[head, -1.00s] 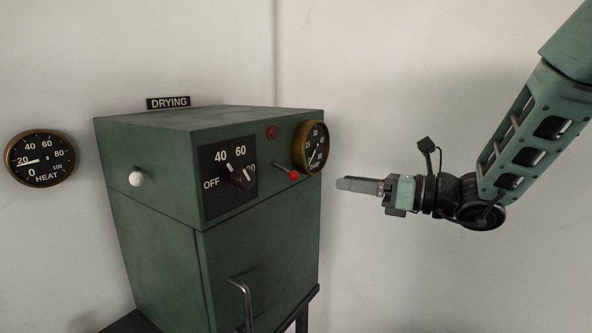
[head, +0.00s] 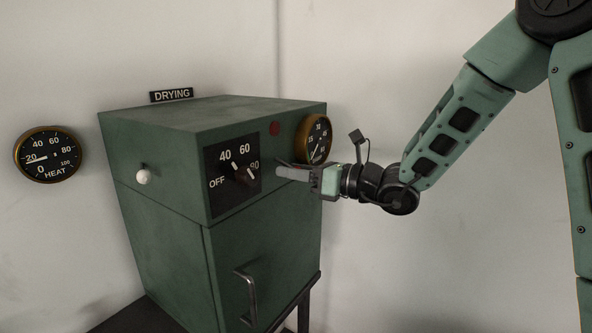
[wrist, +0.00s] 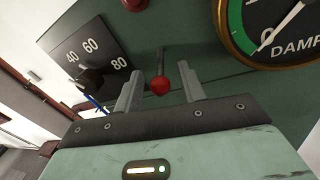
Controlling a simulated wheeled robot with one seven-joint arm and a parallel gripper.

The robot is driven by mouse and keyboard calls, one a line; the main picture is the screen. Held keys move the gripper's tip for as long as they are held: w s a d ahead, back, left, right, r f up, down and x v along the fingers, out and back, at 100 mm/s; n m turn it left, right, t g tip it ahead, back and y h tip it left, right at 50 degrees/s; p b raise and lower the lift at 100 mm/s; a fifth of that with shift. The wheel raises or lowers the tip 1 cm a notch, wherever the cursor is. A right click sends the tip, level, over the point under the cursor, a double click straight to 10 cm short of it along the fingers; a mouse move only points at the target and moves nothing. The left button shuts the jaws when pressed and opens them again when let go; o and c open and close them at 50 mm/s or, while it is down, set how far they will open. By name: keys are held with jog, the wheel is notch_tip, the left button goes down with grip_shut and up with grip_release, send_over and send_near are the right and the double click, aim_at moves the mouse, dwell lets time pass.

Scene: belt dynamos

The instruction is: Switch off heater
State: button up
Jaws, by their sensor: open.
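The green drying cabinet (head: 160,215) stands against the wall. Its black dial panel (head: 219,192) reads OFF, 40, 60 and 80 around a black knob (head: 242,175); I cannot tell the exact setting. The knob also shows at left in the wrist view (wrist: 90,79). My gripper (head: 279,172) is open at the cabinet's front, right of the dial. In the wrist view, a lever with a red ball (wrist: 160,85) lies between the open fingers (wrist: 159,72), apart from both. The gripper hides this ball in the head view.
A brass damp gauge (head: 315,140) sits close above my gripper, its needle low. A red lamp (head: 274,128) is above the lever. A white knob (head: 144,176) is on the left face and a door handle (head: 248,295) below. The wall heat gauge (head: 49,154) reads near 20.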

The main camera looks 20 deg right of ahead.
grip_shut()
jog(key=f+b, duration=0.1)
jog(key=b, duration=0.1)
jog(key=shift+y+b, duration=0.3)
jog(key=shift+b, duration=0.1)
jog(key=shift+w+t+b, duration=0.1)
jog(key=shift+t+b, duration=0.3)
jog(key=shift+b, duration=0.35)
jog(key=shift+a, duration=0.1)
jog(key=shift+r, duration=0.15)
grip_release()
